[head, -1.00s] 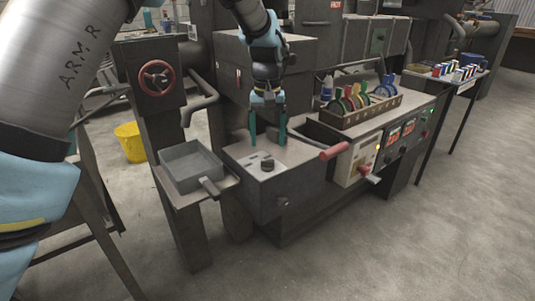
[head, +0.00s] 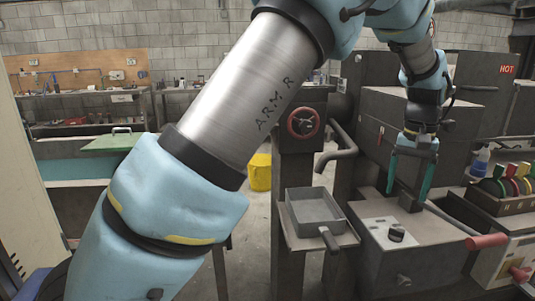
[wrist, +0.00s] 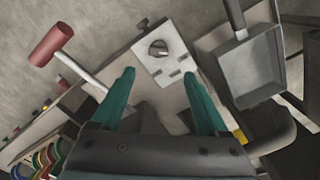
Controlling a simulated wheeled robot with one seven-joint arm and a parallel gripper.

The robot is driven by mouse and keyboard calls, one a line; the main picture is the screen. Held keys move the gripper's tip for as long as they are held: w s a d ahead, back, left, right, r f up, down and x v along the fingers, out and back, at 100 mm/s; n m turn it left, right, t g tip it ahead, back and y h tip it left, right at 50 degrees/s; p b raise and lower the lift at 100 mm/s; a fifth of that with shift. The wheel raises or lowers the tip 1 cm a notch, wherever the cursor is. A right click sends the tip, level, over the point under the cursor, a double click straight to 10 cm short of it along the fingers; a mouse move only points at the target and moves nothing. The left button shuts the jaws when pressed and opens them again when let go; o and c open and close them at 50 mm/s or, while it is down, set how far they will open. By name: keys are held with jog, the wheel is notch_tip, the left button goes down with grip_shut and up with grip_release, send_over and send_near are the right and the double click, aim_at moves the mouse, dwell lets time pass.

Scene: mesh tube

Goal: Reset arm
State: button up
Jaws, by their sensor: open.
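My gripper (head: 409,190) has two teal fingers spread apart with nothing between them. In the head view it hangs pointing down over the top of a dark machine box, near a light plate with a black knob (head: 396,232). In the wrist view my gripper (wrist: 165,98) shows its fingers on either side, with the plate and knob (wrist: 158,48) beyond the tips. I cannot tell whether the fingertips touch the box top. My arm crosses the middle of the head view and hides part of the room.
A grey square tray (head: 315,208) with a handle sits left of the box. A red handwheel (head: 303,123) and a bent pipe stand behind the tray. A rack of coloured rings (head: 505,190) is at far right.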

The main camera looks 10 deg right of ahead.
jog(key=w+a+f+n, duration=0.1)
jog(key=w+a, duration=0.3)
jog(key=a, duration=0.5)
jog(key=w+a+n, duration=0.2)
jog(key=w+a, duration=0.2)
jog(key=a, duration=0.5)
jog(key=w+a+f+n, duration=0.1)
jog(key=w+a, duration=0.2)
jog(key=a, duration=0.7)
jog(key=s+a+f+n, duration=0.1)
jog(key=s+a, duration=0.3)
jog(key=a, duration=0.6)
jog(key=s+a+f+n+t, duration=0.1)
jog(key=s+a+n, duration=0.1)
jog(key=a, duration=0.9)
jog(key=shift+s+f+t, duration=0.3)
jog(key=shift+s+f, duration=0.05)
jog(key=shift+s, duration=0.5)
jog(key=shift+c, duration=0.2)
